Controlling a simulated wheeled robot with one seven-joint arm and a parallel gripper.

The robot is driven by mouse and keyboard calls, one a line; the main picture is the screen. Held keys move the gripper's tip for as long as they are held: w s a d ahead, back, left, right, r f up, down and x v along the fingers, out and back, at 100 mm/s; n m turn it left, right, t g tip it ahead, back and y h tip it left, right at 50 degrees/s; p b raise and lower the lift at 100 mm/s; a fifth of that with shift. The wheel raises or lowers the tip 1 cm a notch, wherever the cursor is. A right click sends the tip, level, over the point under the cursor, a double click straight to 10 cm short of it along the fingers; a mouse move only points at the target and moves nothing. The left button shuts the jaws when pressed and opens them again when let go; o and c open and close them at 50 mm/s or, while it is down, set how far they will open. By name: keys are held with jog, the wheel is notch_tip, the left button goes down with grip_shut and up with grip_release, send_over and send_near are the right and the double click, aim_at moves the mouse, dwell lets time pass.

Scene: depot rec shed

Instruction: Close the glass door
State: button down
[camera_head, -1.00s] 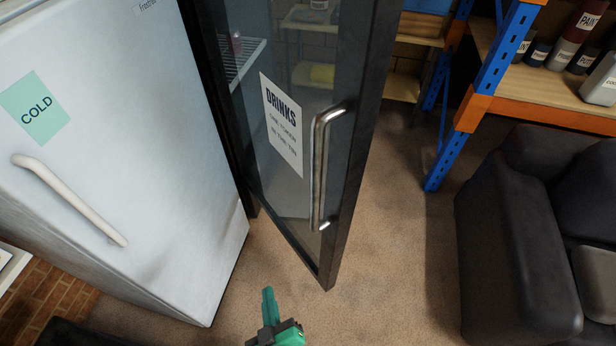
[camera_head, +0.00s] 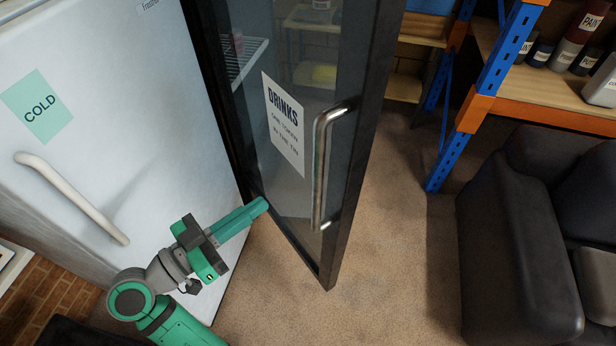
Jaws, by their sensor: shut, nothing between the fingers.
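The glass door (camera_head: 290,190) has a dark frame and stands ajar, swung out toward me. A white "DRINKS" notice (camera_head: 284,124) is on its glass. A metal bar handle (camera_head: 319,170) is fixed near its free edge. My gripper (camera_head: 264,204) is shut and empty. In the picture its green fingertips come up to the lower left part of the door, left of and below the handle. I cannot tell whether they touch the door.
A white fridge (camera_head: 100,130) with a "COLD" sign and a pale handle stands on the left. Blue and orange shelving (camera_head: 497,85) with paint containers is at the right back. A dark sofa (camera_head: 520,240) is at the right. Carpet (camera_head: 390,270) is clear between door and sofa.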

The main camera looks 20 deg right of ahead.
jog(key=w+d+r+m+g, duration=0.1)
jog(key=w+d+m, duration=0.1)
jog(key=d, duration=1)
jog(key=shift+w+d+r+g, duration=0.2)
jog(key=shift+d+r+g, duration=0.1)
jog(key=shift+r, duration=0.05)
